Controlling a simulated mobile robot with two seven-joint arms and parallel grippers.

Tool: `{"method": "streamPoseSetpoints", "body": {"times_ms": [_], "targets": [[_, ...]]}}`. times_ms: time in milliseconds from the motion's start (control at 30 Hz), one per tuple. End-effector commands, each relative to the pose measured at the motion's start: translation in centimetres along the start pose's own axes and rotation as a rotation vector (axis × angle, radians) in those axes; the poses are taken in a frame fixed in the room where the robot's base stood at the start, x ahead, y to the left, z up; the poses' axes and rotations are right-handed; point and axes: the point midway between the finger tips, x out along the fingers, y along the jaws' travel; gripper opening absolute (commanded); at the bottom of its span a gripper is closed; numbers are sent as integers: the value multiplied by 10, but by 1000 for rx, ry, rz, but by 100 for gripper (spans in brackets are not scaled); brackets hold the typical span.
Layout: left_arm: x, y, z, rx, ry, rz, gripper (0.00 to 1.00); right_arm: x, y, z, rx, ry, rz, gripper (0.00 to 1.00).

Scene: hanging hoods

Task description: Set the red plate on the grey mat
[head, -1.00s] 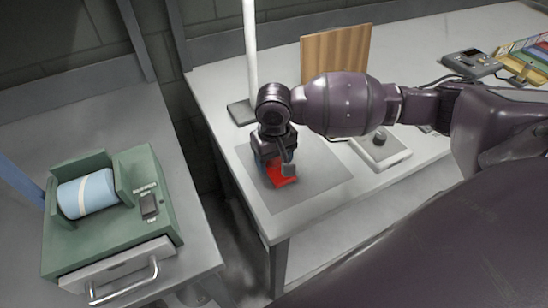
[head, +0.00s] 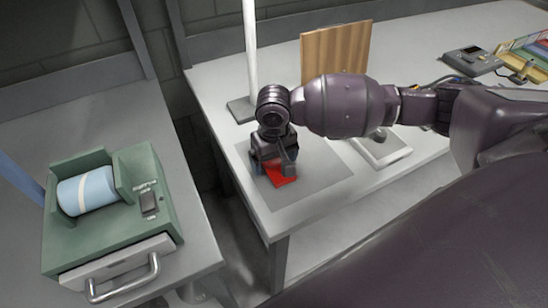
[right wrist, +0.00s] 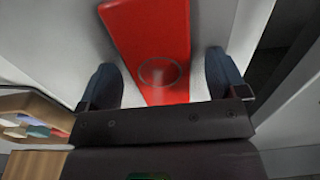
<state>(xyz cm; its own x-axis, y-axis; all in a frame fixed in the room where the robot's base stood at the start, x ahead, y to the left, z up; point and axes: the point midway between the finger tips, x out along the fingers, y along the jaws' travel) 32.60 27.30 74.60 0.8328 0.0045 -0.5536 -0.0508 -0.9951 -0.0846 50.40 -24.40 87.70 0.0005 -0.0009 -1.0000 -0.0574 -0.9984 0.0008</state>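The red plate (head: 284,181) lies on the grey mat (head: 318,174) near the table's front left corner, partly hidden by my right gripper. In the right wrist view the red plate (right wrist: 150,40) is a long flat piece with a ring mark, running between the fingers. My right gripper (head: 272,168) is just over the plate, pointing down. In the right wrist view its two dark fingers (right wrist: 163,80) stand apart, with a gap on each side of the plate. My left gripper is not in view.
A white post on a dark base (head: 243,110) and a wooden board (head: 335,53) stand behind the mat. A pale box with a knob (head: 383,147) is right of it. A green machine with a blue roll (head: 86,192) stands on the left table, across a gap.

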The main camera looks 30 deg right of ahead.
Motion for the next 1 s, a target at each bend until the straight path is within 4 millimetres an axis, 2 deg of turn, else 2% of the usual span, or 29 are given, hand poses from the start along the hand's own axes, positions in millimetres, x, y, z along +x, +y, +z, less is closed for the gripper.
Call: {"method": "streamPoseSetpoints", "body": {"times_ms": [367,700,1000], "targets": [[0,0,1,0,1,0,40,0,0,0,0,-1,0,91],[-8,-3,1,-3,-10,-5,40,-67,0,-1,-1,6,0,91],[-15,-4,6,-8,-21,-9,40,-104,0,0,-1,3,0,91]]}}
